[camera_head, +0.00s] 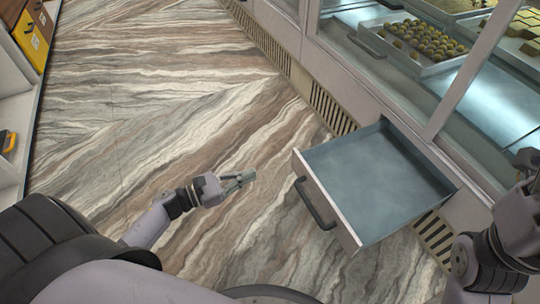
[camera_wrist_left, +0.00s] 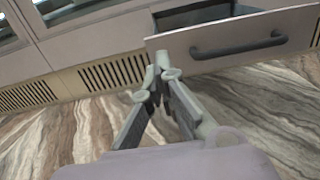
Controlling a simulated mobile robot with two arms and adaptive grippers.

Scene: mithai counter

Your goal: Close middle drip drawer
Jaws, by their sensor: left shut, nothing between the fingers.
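The drip drawer (camera_head: 378,190) stands pulled out from the counter front, an empty grey-blue tray with a pale front panel and a dark bar handle (camera_head: 316,203).
The glass counter (camera_head: 455,90) runs along the right, with a tray of round sweets (camera_head: 420,42) inside. Vent grilles (camera_head: 331,108) line its base. Shelves with yellow boxes (camera_head: 30,40) stand at the far left. The marble-patterned floor (camera_head: 150,100) between is clear.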

